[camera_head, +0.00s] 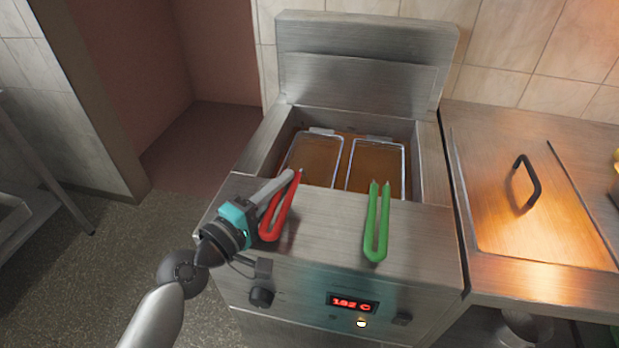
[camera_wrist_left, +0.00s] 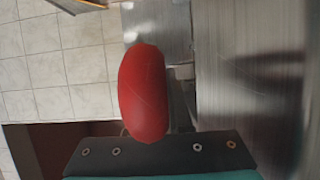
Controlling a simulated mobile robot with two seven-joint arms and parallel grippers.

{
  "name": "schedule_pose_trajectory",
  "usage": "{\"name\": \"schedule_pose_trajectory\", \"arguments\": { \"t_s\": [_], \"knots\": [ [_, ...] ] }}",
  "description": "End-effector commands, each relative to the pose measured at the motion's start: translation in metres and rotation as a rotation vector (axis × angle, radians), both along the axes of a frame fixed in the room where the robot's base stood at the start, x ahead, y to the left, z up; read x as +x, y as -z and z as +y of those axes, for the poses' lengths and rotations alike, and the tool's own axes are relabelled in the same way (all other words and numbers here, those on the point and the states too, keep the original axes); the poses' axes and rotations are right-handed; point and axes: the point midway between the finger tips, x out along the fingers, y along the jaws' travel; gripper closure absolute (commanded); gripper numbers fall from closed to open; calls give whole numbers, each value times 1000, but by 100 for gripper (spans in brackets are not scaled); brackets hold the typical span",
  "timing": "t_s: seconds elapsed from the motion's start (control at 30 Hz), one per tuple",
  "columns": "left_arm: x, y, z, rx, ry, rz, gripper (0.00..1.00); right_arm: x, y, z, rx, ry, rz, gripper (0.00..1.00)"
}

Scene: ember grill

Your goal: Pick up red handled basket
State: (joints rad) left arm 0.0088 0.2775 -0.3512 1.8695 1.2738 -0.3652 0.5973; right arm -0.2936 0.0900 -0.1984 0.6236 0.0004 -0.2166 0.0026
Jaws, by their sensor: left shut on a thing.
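The basket with the red handle (camera_head: 278,215) sits in the left half of the fryer well, its wire rim (camera_head: 316,148) showing over brown oil. My left gripper (camera_head: 280,188) is at the red handle and shut on it, above the fryer's front ledge. In the left wrist view the red handle (camera_wrist_left: 143,92) stands large in front of the gripper's dark palm; the fingertips are hard to make out there. A second basket with a green handle (camera_head: 377,222) sits to the right in the same well. My right gripper is not in view.
The steel fryer (camera_head: 420,225) has a raised back panel and a front display (camera_head: 352,304) with red digits. To the right, a steel counter holds a flat lid (camera_head: 500,215) with a black handle (camera_head: 527,180). Open floor (camera_head: 130,270) lies to the left.

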Motion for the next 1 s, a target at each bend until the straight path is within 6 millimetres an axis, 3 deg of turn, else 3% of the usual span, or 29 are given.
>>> {"name": "schedule_pose_trajectory", "arguments": {
  "t_s": [1.0],
  "knots": [
    [0, 0, 0, 1, 0, 1, 100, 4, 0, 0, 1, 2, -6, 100]
  ]
}}
